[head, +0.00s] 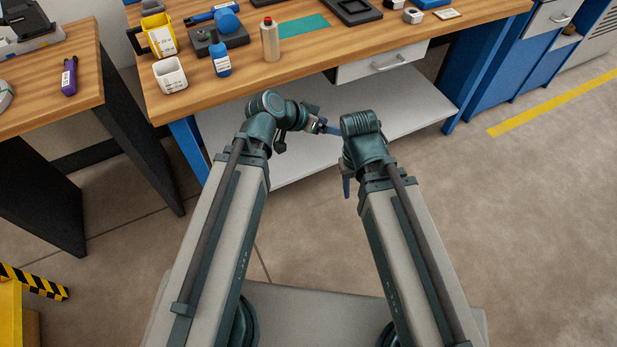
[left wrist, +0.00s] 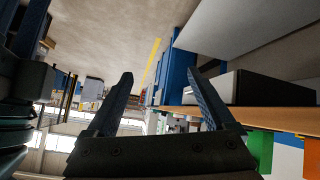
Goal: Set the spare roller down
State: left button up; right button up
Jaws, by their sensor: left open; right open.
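No spare roller can be made out for certain in either view. A blue rounded part (head: 228,20) sits on a dark block at the back of the workbench (head: 330,52), and I cannot tell whether it is the roller. My left gripper (head: 331,130) is in front of the bench, below the top's front edge and mostly hidden by my wrists. In the left wrist view its two fingers (left wrist: 158,76) are spread, with nothing between them. My right gripper (head: 346,186) points down over the floor in front of the bench. It is open, and no object shows at it.
The bench holds a beige bottle (head: 270,42), a blue bottle (head: 220,60), a white cup (head: 170,75), a yellow bin (head: 159,36) and a green mat (head: 303,26). A side table (head: 50,68) stands left. A yellow-black barrier (head: 35,283) is at lower left.

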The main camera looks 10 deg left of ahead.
pick_arm(q)
jog(key=s+a+f+n+g+y, duration=0.1)
jog(key=s+a+f+g+y, duration=0.1)
jog(key=s, duration=0.4)
jog(key=s+a+f+n+g+y, duration=0.1)
jog(key=s+f+n+g+y, duration=0.1)
jog(key=s+f+g+y, duration=0.2)
jog(key=s+f+y, duration=0.1)
jog(key=s+y, duration=0.2)
jog(key=shift+s+a+f, duration=0.15)
jog(key=shift+a+f, duration=0.05)
jog(key=shift+a, duration=0.15)
notch_tip(320, 180, up, 14)
jog(key=p, duration=1.4)
